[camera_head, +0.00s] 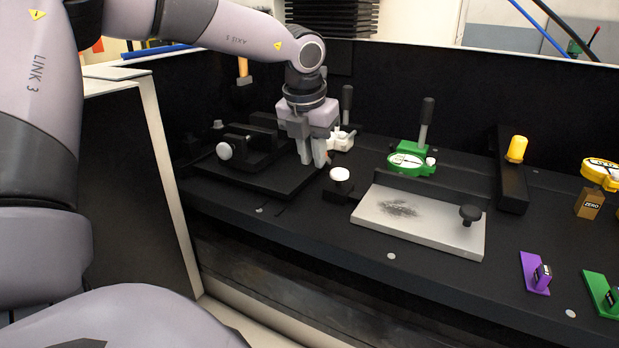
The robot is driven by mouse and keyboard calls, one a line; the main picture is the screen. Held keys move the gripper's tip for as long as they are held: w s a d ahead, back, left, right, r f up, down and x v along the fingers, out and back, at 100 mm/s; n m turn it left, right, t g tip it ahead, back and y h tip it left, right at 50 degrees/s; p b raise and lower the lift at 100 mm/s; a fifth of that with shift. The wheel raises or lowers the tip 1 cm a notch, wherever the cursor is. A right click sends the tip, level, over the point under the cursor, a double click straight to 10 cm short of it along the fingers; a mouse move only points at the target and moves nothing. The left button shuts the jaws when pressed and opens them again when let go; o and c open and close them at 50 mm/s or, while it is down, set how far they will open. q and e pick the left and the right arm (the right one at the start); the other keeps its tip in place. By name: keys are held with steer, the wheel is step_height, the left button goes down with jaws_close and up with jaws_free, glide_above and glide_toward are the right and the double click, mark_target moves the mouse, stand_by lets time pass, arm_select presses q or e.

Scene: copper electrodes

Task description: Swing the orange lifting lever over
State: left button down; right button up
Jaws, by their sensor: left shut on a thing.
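My left gripper (316,162) points down over the black fixture at the left of the bench. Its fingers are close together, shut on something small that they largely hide. A small orange-brown bit (329,157) shows beside the right fingertip; it may be part of the orange lifting lever, but I cannot tell its shape or angle. Another orange upright piece (243,67) with a grey-brown lower end shows against the back wall, apart from the gripper. My right gripper is out of view.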

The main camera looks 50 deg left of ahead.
arm_select(q)
steer(key=f, duration=0.1)
steer(key=f+b, duration=0.1)
steer(key=shift+s+d+f, duration=0.15)
steer(key=shift+s+f, duration=0.15)
steer(key=shift+s, duration=0.1)
steer(key=c, duration=1.1)
jaws_free()
steer(key=shift+w+r, duration=0.1)
steer(key=shift+r, duration=0.25)
steer(key=shift+w+f, duration=0.3)
steer(key=shift+w, duration=0.2)
steer(key=shift+s+r, duration=0.15)
steer(key=shift+r, duration=0.2)
steer(key=shift+r+p, duration=2.45)
steer(key=shift+r, duration=1.05)
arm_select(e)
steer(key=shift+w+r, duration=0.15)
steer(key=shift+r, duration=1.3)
